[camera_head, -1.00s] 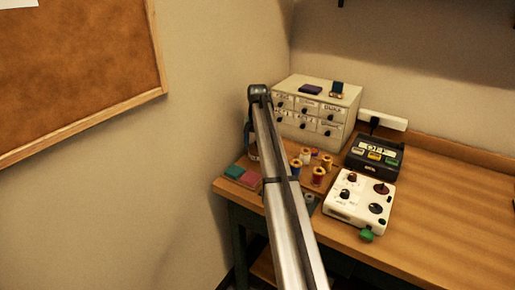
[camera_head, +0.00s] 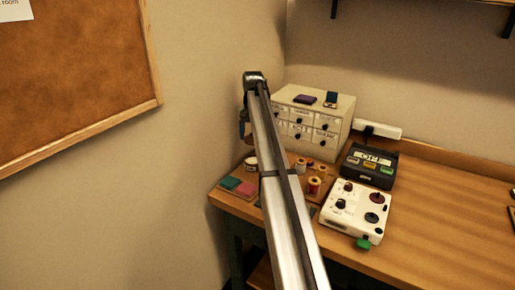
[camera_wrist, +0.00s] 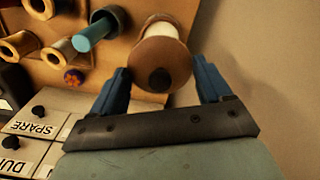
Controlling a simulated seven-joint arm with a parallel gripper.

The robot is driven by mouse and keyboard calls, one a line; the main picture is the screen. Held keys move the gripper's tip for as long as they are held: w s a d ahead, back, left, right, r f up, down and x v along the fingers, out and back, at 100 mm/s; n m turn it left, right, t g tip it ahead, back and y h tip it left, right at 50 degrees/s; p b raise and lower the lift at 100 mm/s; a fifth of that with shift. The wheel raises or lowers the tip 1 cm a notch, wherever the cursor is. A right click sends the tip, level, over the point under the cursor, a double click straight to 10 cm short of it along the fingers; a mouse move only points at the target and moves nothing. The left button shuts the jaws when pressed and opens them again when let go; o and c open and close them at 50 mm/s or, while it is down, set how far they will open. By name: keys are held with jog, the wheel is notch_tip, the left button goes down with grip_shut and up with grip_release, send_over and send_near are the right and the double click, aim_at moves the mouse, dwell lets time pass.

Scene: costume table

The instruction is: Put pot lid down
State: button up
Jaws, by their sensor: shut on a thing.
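My gripper (camera_wrist: 160,78) has its blue fingers on either side of the pot lid (camera_wrist: 152,55), a round brown disc with a dark round knob. The lid lies between the fingertips; the exact contact is hard to see. Beyond it in the wrist view is a white cylinder (camera_wrist: 166,29), probably the pot; I cannot tell whether lid and cylinder touch. In the head view my gripper (camera_head: 242,128) hangs at the table's back left corner, partly hidden by my arm. A small pale round pot (camera_head: 251,163) shows below it.
Several thread spools (camera_head: 314,185) stand right of my arm. Green and pink pads (camera_head: 237,185) lie at the table's left edge. A drawer cabinet (camera_head: 320,115) stands behind, with a black device (camera_head: 369,165) and a white control box (camera_head: 355,212) to the right. The right tabletop (camera_head: 440,220) is clear.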

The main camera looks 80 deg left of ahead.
jog(key=w+a+f, duration=0.2)
jog(key=w, duration=1.1)
jog(key=shift+s+d+f, duration=0.1)
jog(key=shift+d+f, duration=0.05)
jog(key=shift+f, duration=4.95)
jog(key=shift+f, duration=0.15)
jog(key=o, duration=1)
jog(key=shift+c, duration=0.2)
notch_tip(320, 180, up, 12)
